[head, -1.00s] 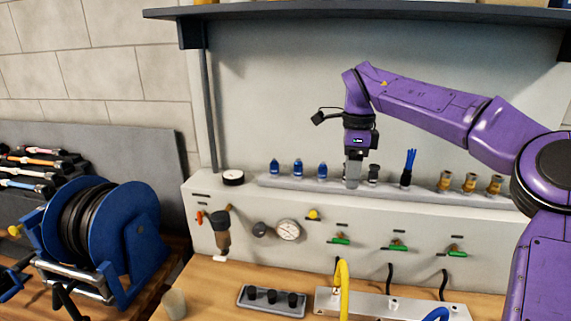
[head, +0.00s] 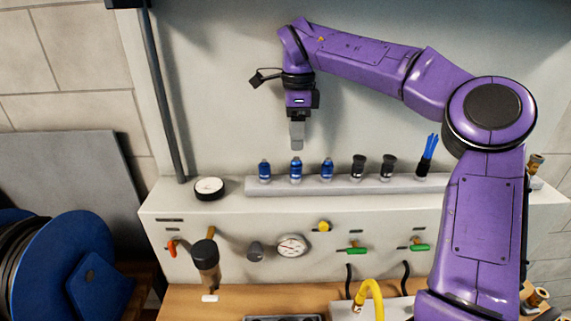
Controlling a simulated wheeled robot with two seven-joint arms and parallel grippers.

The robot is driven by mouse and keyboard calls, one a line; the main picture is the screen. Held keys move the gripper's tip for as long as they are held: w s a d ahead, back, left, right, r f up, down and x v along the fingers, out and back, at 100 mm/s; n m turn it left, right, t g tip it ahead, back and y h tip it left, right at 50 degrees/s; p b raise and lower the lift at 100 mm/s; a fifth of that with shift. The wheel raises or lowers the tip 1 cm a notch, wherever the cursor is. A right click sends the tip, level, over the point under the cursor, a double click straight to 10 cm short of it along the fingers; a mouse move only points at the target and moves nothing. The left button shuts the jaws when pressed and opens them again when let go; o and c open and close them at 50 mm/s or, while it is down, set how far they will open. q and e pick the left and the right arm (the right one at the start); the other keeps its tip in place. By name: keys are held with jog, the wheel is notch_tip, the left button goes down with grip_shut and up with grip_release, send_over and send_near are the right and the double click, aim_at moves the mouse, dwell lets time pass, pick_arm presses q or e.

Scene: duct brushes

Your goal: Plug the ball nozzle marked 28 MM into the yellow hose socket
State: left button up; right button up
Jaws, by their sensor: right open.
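A grey rail (head: 340,184) on top of the white cabinet holds a row of upright nozzles. Three have blue bodies: left (head: 264,171), middle (head: 296,170) and right (head: 327,168). Two dark ones (head: 358,167) (head: 387,167) stand right of them. Their size marks are too small to read, so I cannot tell which is 28 MM. My right gripper (head: 297,143) points down, open and empty, above the middle blue nozzle and apart from it. The yellow hose (head: 372,292) curves up at the bottom edge; its socket end is not clear. My left gripper is out of view.
A blue-bristled brush (head: 428,157) stands farther right on the rail; my right arm hides part beyond it. A black-rimmed dial (head: 209,188) sits left. A blue reel (head: 60,270) is lower left.

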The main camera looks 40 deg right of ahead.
aim_at(296, 164)
jog(key=f+b, duration=0.1)
jog(key=f, duration=0.1)
jog(key=f+b, duration=0.1)
jog(key=b, duration=0.1)
jog(key=shift+w+f+b, duration=0.3)
jog(key=shift+w+f, duration=0.05)
jog(key=shift+w, duration=0.05)
jog(key=s+f+b, duration=0.1)
jog(key=f+b, duration=0.1)
jog(key=b, duration=0.1)
jog(key=shift+s+d+f, duration=0.1)
jog(key=shift+s+f, duration=0.15)
jog(key=shift+s, duration=0.1)
jog(key=f, duration=0.1)
jog(key=w+f+b, duration=0.1)
jog(key=f, duration=0.1)
jog(key=shift+s+r, duration=0.1)
jog(key=shift+s, duration=0.2)
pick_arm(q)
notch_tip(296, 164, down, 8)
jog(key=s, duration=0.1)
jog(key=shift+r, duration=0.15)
pick_arm(e)
jog(key=shift+w, duration=0.1)
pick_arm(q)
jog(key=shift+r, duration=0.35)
